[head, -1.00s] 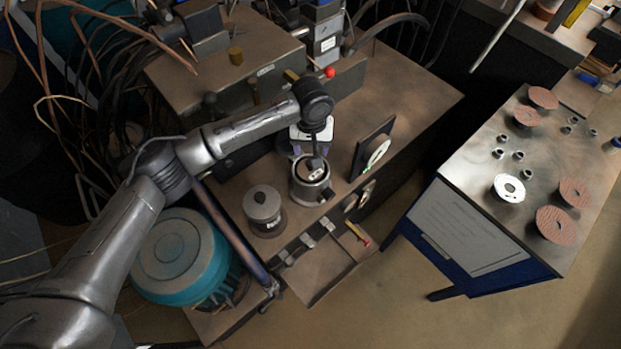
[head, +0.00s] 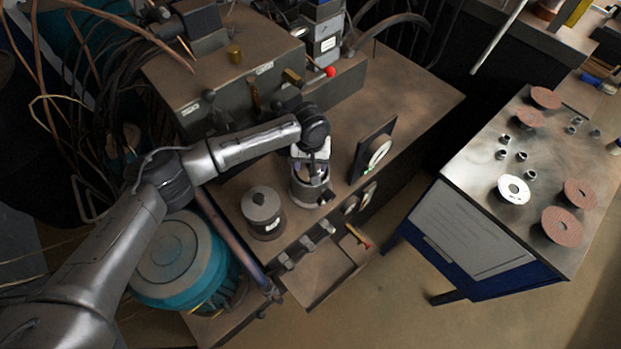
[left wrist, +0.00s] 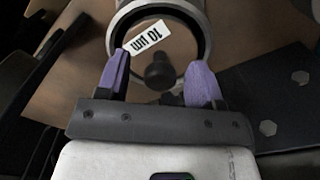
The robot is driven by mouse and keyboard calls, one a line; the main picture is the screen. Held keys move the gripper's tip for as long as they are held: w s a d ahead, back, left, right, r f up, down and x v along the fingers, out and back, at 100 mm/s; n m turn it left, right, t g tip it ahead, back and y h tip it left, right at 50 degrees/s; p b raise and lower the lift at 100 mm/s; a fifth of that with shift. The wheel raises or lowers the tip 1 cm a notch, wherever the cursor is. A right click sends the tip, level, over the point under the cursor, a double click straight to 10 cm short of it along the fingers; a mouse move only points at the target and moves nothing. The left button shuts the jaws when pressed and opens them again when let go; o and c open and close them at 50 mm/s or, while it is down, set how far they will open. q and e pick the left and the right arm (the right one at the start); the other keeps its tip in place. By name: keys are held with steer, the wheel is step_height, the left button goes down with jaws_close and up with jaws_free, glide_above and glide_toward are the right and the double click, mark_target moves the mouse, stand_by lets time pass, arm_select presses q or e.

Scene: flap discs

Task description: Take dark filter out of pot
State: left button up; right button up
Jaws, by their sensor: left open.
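The metal pot (head: 309,194) stands upright on the brown bench, with my left gripper (head: 312,171) over its mouth. In the left wrist view the pot's pale rim (left wrist: 207,14) surrounds a dark inner ring. Inside it is a brownish round filter face (left wrist: 178,40) with a white "10 µm" label and a dark knob (left wrist: 159,75). My left gripper (left wrist: 160,77) has two purple fingers, apart on either side of the knob. The fingers do not visibly touch the knob. How deep they reach is unclear. My right gripper is not in view.
A grey lidded canister (head: 262,211) stands left of the pot. An upright dark plate with a pale disc (head: 379,150) stands to the right. An open drawer (head: 318,272) juts out in front. A side table (head: 482,187) holds flap discs and small metal parts.

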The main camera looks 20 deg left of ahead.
arm_select(q)
steer(key=shift+c, duration=0.4)
jaws_close()
